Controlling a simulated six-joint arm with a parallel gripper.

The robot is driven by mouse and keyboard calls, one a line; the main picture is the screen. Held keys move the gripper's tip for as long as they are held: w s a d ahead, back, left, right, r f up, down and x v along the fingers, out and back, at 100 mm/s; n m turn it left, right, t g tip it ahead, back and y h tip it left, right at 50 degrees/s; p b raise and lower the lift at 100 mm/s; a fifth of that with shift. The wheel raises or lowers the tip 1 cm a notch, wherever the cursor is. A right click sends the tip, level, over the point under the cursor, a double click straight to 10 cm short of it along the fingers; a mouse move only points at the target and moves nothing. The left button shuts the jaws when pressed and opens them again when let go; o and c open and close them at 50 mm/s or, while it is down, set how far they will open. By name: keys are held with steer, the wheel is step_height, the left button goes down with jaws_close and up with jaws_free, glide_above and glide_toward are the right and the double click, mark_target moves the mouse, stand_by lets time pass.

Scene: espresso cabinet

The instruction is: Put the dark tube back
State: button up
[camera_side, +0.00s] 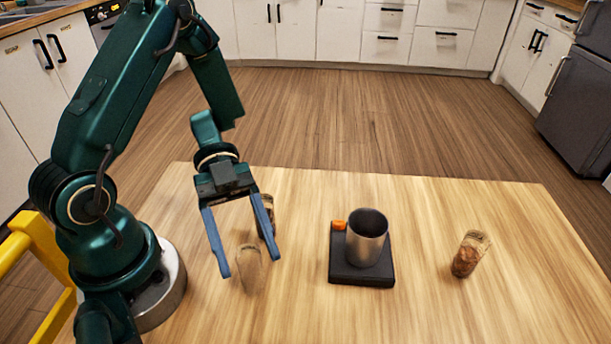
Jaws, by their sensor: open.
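My gripper (247,266) is open, its two blue fingers pointing down on the left part of the table. A small tube with dark contents (270,218) stands just behind the right finger, which partly covers it. A pale tan, see-through tube (249,270) shows between the fingertips in the picture; I cannot tell whether they touch it. A third tube (469,254), with reddish-brown contents, stands alone on the right, apparently leaning or seen at a slant.
A metal cup (368,236) stands on a black scale-like base (361,281) at the table's middle. A small orange piece (338,225) sits at the base's back left corner. The wooden table (520,220) is clear around the right tube and along the back.

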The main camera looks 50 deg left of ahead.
steer(key=v, duration=0.8)
steer(key=w+d+r+n+t+y, duration=0.1)
steer(key=w+r+n+t+y, duration=0.1)
steer(key=w+t, duration=0.4)
steer(key=w+d+r+n+t+y, duration=0.1)
steer(key=w+r+t+y, duration=0.1)
steer(key=w+t, duration=0.5)
steer(key=w+a+r+n+t+y, duration=0.4)
steer(key=w+a+r+n+y, duration=0.1)
steer(key=w+r+n+y, duration=0.25)
steer(key=s+a+r+n+g+y, duration=0.1)
steer(key=s+a+n+g+y, duration=0.15)
steer(key=s+n+y, duration=0.4)
steer(key=s+d+f+n+g+h, duration=0.2)
steer(key=s+d, duration=0.1)
steer(key=s, duration=0.4)
steer(key=s+d+f+n+g+h, duration=0.2)
steer(key=s+d+f+g, duration=0.1)
steer(key=s, duration=0.5)
steer(key=shift+d+f+h, duration=0.15)
steer(key=shift+d+h, duration=0.25)
steer(key=shift+d, duration=0.25)
